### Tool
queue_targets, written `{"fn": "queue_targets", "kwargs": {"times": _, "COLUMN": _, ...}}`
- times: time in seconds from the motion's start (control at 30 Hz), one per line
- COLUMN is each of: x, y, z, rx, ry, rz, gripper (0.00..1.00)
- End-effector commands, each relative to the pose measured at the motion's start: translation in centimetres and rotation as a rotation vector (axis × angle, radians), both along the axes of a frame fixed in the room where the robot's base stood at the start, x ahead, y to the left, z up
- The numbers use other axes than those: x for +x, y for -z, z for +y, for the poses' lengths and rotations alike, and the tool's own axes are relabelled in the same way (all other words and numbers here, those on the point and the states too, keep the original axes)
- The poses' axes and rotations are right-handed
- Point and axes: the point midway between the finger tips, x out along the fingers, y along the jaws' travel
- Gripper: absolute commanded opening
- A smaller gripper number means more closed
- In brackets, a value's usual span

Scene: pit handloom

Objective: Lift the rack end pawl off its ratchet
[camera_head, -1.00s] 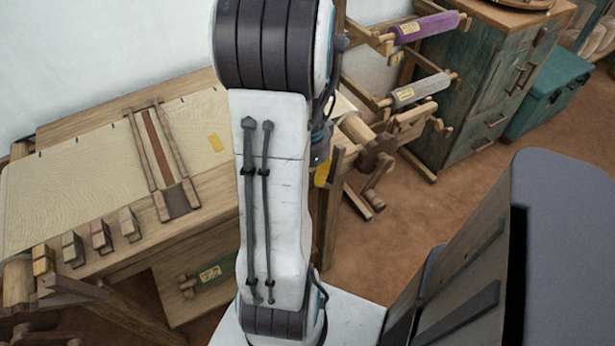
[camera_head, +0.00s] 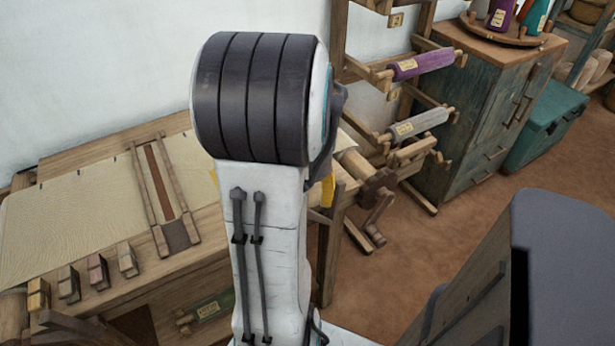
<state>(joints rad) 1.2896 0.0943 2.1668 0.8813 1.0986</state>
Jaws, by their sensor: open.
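A dark wooden toothed-looking wheel (camera_head: 378,188) with a hanging crank sits at the right end of the loom, just right of my arm. It may be the ratchet, but a pawl on it is too small to make out. A yellow piece (camera_head: 328,190) shows at the right edge of my arm; I cannot tell what it belongs to. My gripper is not in view; my upright arm covers the middle of the picture and hides part of the loom's right end.
The loom's cloth (camera_head: 70,215) lies left of my arm, with several small blocks along its front edge. A rack holds a purple roll (camera_head: 422,64) and a grey roll (camera_head: 418,124). A green cabinet (camera_head: 485,110) and teal chest (camera_head: 545,120) stand right. Brown floor (camera_head: 440,245) is open.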

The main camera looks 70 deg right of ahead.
Motion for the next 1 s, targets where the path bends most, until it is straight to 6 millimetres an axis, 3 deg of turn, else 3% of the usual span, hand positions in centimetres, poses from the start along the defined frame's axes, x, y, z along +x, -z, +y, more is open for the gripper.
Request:
{"fn": "queue_targets", "kwargs": {"times": 0.2, "x": 0.0, "y": -3.6, "z": 0.0, "rx": -0.004, "ry": -0.001, "rz": -0.001, "gripper": 0.5}}
{"fn": "queue_targets", "kwargs": {"times": 0.4, "x": 0.0, "y": -5.5, "z": 0.0, "rx": -0.001, "ry": -0.001, "rz": 0.0, "gripper": 0.5}}
{"fn": "queue_targets", "kwargs": {"times": 1.0, "x": 0.0, "y": -6.4, "z": 0.0, "rx": 0.0, "ry": -0.001, "rz": 0.0, "gripper": 0.5}}
